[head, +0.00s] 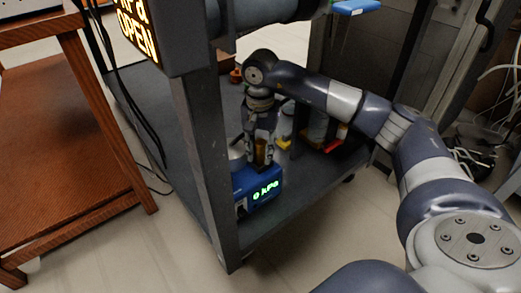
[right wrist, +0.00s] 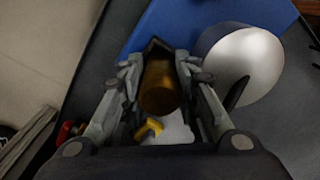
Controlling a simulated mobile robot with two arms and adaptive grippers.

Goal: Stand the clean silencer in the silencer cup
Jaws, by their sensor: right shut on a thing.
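My right gripper (head: 262,160) is low over the cart's lower shelf, just above a blue box with a lit "0 kPa" display (head: 266,190). Its fingers are shut on a brown, brass-like cylinder, the silencer (head: 260,154). In the right wrist view the silencer (right wrist: 160,88) lies between the fingertips of the right gripper (right wrist: 160,70), with the blue box (right wrist: 205,18) beyond it. A dark angular edge shows at the silencer's far end. I cannot tell whether it is the silencer cup, or whether the silencer touches anything. My left gripper is not in view.
A silver round-topped cylinder (right wrist: 245,62) stands close to the right of the fingers in the wrist view. A grey cart post (head: 205,165) rises left of the box. Yellow (head: 284,143) and red (head: 334,146) items lie behind on the shelf. A wooden table (head: 70,150) stands left.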

